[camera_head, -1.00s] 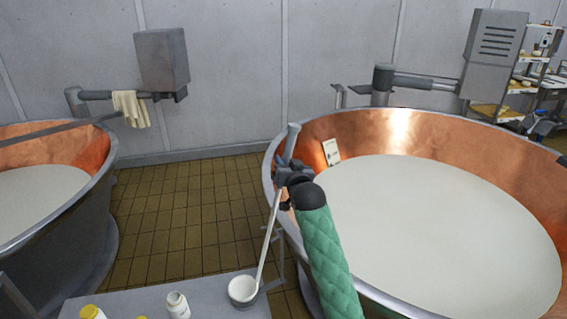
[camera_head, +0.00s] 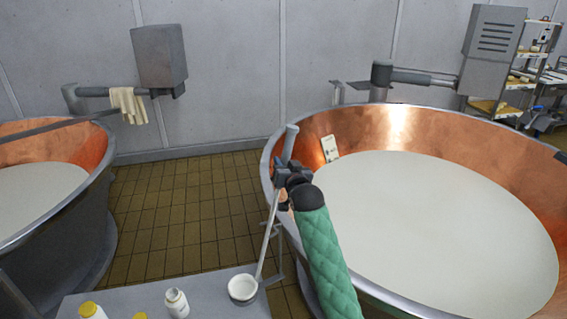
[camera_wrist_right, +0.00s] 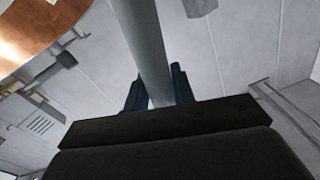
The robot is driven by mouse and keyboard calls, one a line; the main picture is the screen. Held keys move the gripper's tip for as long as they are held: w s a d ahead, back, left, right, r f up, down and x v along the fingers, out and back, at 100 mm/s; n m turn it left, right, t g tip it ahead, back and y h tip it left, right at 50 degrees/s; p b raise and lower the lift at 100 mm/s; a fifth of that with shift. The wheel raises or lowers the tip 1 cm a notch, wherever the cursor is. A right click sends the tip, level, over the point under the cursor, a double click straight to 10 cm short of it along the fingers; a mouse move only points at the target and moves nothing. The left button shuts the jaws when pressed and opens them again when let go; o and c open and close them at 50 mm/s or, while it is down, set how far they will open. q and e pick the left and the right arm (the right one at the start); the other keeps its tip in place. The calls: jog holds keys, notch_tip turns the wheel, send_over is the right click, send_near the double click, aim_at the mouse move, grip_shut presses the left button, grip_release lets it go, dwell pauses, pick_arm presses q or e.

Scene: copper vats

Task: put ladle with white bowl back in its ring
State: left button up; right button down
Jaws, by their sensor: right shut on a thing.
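The ladle's white bowl (camera_head: 242,288) is at the right end of the grey table, in the head view. Its long thin shaft (camera_head: 267,240) leans up and right to a thicker grey handle (camera_head: 290,143). My right gripper (camera_head: 284,175) is shut on the ladle's handle, beside the near left rim of the large copper vat. In the right wrist view, the grey handle (camera_wrist_right: 145,45) runs between the two dark fingers. A thin metal bracket (camera_head: 275,268) shows at the table's right edge; I cannot tell whether it is the ring. My left gripper is out of view.
The grey table (camera_head: 215,300) carries a small white bottle (camera_head: 176,303) and a yellow-capped bottle (camera_head: 91,311). The copper vat (camera_head: 360,125) full of white liquid is at right, another vat (camera_head: 75,220) at left. Tiled floor (camera_head: 185,210) lies clear between them.

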dwell(0.4)
jog(key=shift+p, duration=0.3)
jog(key=c, duration=1.1)
grip_release()
